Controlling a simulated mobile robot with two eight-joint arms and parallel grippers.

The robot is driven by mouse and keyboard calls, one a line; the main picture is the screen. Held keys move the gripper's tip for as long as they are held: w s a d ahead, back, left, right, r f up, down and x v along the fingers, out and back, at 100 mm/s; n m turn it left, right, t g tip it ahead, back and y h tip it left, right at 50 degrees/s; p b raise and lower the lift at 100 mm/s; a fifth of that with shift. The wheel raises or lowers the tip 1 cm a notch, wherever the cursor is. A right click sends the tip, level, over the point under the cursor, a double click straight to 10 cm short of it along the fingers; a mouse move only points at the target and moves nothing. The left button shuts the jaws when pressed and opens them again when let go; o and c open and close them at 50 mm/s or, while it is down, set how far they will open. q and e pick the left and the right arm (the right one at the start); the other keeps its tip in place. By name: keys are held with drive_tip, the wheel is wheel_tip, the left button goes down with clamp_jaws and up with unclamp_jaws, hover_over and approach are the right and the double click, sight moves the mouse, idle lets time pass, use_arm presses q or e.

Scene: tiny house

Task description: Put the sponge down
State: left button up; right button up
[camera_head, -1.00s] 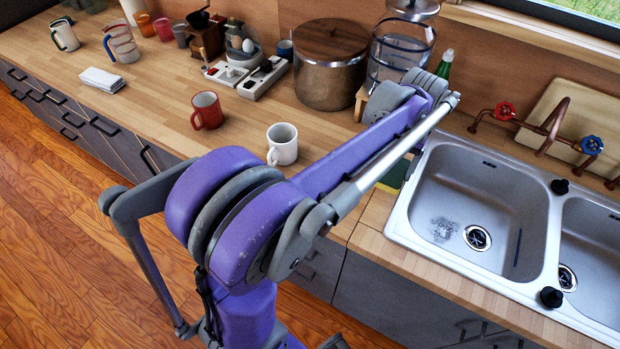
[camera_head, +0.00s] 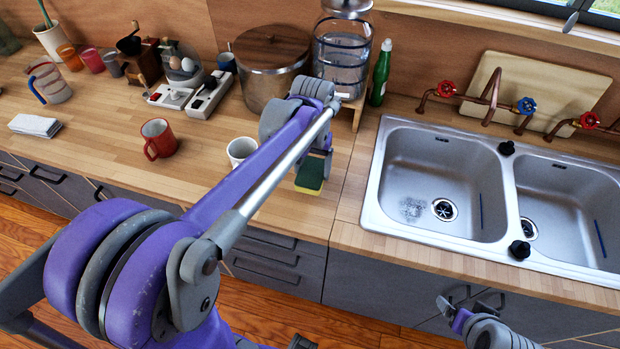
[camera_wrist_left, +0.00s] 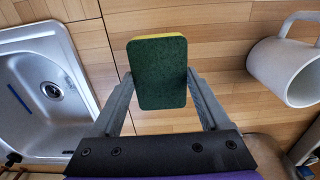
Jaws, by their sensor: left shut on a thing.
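The sponge (camera_head: 310,175), green on one face and yellow beneath, is between the fingers of my left gripper (camera_head: 314,163), over the wooden counter left of the sink. The left wrist view shows the sponge's dark green face (camera_wrist_left: 157,74) with a yellow edge, gripped by the left fingers (camera_wrist_left: 158,90). I cannot tell whether it touches the counter. My right gripper (camera_head: 452,312) is partly in view at the bottom right; its opening is unclear.
A white mug (camera_head: 240,150), partly behind my left arm, stands close to the sponge; it also shows in the left wrist view (camera_wrist_left: 284,71). A red mug (camera_head: 158,140) is further left. The double sink (camera_head: 372,200) is on the right. Bare counter (camera_head: 300,220) lies around the sponge.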

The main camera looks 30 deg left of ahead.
sight(312, 179)
use_arm(q)
drive_tip(key=shift+f, duration=2.1)
drive_tip(key=shift+f, duration=0.1)
drive_tip(key=o, duration=0.8)
drive_tip(key=shift+f, duration=0.1)
drive_tip(key=shift+c, duration=0.2)
drive_tip(key=shift+o, duration=1.4)
